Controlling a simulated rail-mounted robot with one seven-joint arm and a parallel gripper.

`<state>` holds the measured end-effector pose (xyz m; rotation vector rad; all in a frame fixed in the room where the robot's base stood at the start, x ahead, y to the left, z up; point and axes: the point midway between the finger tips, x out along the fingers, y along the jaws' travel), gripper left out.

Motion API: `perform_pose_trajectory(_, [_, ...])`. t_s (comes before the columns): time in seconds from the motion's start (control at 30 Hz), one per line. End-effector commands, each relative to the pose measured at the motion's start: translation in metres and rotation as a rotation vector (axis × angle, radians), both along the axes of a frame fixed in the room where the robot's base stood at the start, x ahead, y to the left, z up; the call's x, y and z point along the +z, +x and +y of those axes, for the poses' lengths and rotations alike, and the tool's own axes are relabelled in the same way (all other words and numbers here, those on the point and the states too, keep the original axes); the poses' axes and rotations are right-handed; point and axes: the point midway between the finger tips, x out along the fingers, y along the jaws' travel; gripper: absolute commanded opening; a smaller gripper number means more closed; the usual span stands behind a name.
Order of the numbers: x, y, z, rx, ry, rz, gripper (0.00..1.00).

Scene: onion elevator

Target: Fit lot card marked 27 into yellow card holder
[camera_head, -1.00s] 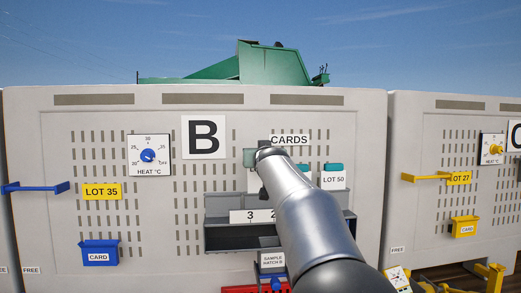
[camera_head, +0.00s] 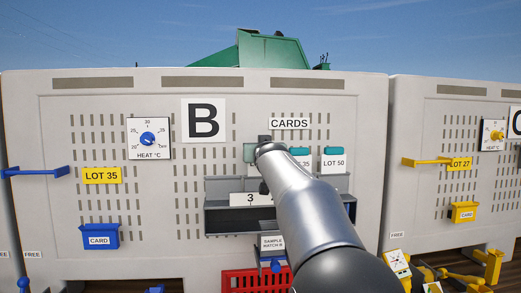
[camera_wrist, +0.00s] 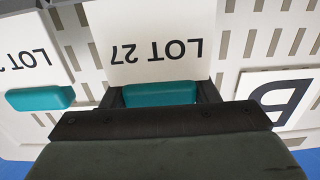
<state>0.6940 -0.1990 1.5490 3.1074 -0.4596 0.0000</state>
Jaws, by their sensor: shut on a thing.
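My gripper (camera_wrist: 160,95) is shut on the teal grip of a white card marked LOT 27 (camera_wrist: 150,42), upside down in the wrist view. The card is close to the slotted panel; I cannot tell if it still touches its support. In the head view my gripper (camera_head: 262,152) is mostly hidden behind my arm, below the CARDS sign. The yellow card holder (camera_head: 463,213), labelled CARD, is on the right-hand panel, below a yellow LOT 27 plate (camera_head: 459,164). My gripper is far to its left.
A LOT 50 card (camera_head: 334,163) and a partly hidden card (camera_head: 301,161) hang right of my arm. A grey tray (camera_head: 225,220) juts out below. A blue card holder (camera_head: 99,238) is at left. A yellow bar (camera_head: 425,162) sticks out above the yellow holder.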

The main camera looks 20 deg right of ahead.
Motion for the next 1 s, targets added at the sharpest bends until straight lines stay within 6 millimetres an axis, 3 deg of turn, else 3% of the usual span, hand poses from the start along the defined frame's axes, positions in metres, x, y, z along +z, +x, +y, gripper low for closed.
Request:
perform_pose_trajectory(0.03, [0.000,0.000,0.000,0.000,0.000,-0.001,0.62])
perform_pose_trajectory(0.1, [0.000,0.000,0.000,0.000,0.000,-0.001,0.79])
perform_pose_trajectory(0.37, [0.000,0.000,0.000,0.000,0.000,0.000,0.79])
perform_pose_trajectory(0.53, [-0.001,-0.012,0.004,0.001,-0.001,-0.003,0.79])
perform_pose_trajectory(1.0, [-0.003,-0.116,0.035,0.001,-0.001,-0.005,0.79])
